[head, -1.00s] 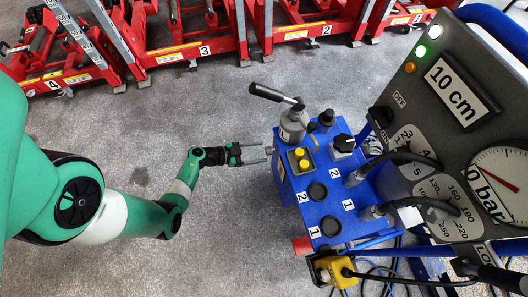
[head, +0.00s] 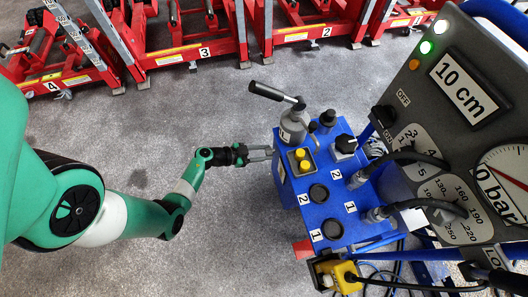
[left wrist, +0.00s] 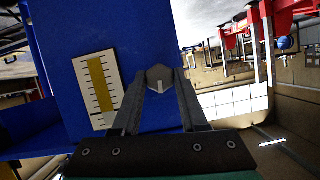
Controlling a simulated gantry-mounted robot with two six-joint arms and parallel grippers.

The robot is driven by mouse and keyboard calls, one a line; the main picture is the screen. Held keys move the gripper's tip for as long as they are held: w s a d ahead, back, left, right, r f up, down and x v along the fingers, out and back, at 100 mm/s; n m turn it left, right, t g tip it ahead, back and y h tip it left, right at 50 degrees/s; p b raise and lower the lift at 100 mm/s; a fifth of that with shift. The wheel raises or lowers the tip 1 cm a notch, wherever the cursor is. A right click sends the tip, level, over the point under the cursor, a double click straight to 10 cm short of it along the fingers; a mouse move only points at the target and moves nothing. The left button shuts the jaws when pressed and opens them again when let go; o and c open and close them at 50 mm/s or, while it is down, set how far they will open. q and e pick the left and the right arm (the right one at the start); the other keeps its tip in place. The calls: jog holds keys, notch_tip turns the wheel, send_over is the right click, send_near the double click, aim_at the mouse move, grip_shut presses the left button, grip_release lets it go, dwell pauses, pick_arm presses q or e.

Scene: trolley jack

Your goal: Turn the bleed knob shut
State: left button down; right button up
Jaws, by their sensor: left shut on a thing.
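The bleed knob (left wrist: 160,77) is a small grey faceted knob on the side wall of the blue pump unit (head: 335,205). In the left wrist view it sits between the fingertips, beside a yellow level gauge (left wrist: 97,85) with a scale. My left gripper (head: 270,153) reaches the unit's left side from the left. In the left wrist view its fingers (left wrist: 161,85) converge and are shut on the knob. The fingers largely hide the knob in the head view. My right gripper is not in view.
A grey panel (head: 455,120) reading 10 cm stands at the right, with hoses below. Red jacks (head: 190,50) line the back. The floor left of the unit is clear.

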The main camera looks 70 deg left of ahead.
pick_arm(q)
jog(key=shift+r+h+p, duration=0.2)
jog(key=shift+h+p, duration=0.1)
jog(key=shift+p, duration=0.4)
jog(key=shift+f+n+p, duration=0.1)
jog(key=shift+n+p, duration=0.4)
jog(key=shift+f, duration=0.1)
jog(key=shift+c, duration=2.2)
grip_release()
